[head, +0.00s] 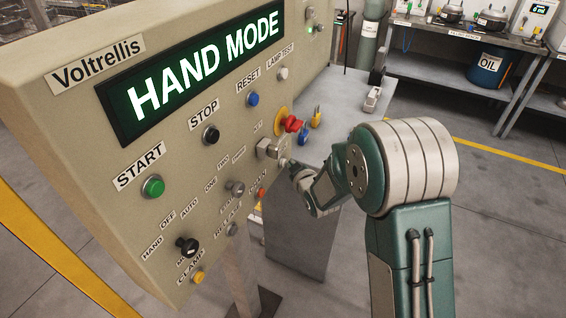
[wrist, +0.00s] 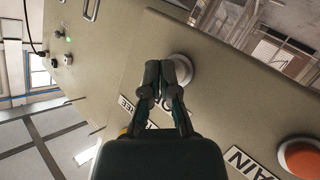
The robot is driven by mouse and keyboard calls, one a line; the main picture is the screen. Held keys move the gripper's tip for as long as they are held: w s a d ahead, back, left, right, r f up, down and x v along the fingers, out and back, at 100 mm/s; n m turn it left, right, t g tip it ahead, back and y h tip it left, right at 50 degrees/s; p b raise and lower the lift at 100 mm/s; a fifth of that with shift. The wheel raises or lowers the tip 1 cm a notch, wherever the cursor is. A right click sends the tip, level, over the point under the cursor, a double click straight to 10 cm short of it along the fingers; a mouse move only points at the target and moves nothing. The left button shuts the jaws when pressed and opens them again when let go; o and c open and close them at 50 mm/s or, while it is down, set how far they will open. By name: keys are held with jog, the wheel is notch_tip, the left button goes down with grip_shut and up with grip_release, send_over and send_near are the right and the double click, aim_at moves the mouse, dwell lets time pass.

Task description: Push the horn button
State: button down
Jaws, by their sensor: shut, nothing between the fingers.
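The beige control panel (head: 75,125) carries several labelled buttons. None of the labels I can read says horn. In the head view my gripper (head: 288,164) is at the panel's lower right edge, small and partly hidden by my wrist.
Padlocks (head: 304,134) hang just beyond.

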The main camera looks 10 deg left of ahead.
jog(key=shift+w+a, duration=0.1)
jog(key=shift+a, duration=0.2)
dwell(0.4)
jog(key=shift+d, duration=0.1)
jog(key=shift+s+d, duration=0.35)
jog(key=shift+d, duration=0.45)
jog(key=shift+d, duration=0.1)
jog(key=shift+s+d, duration=0.35)
jog(key=shift+d, duration=0.55)
jog(key=shift+s+d, duration=0.35)
jog(key=shift+d, duration=0.6)
jog(key=shift+s+d, duration=0.35)
jog(key=shift+d, duration=0.55)
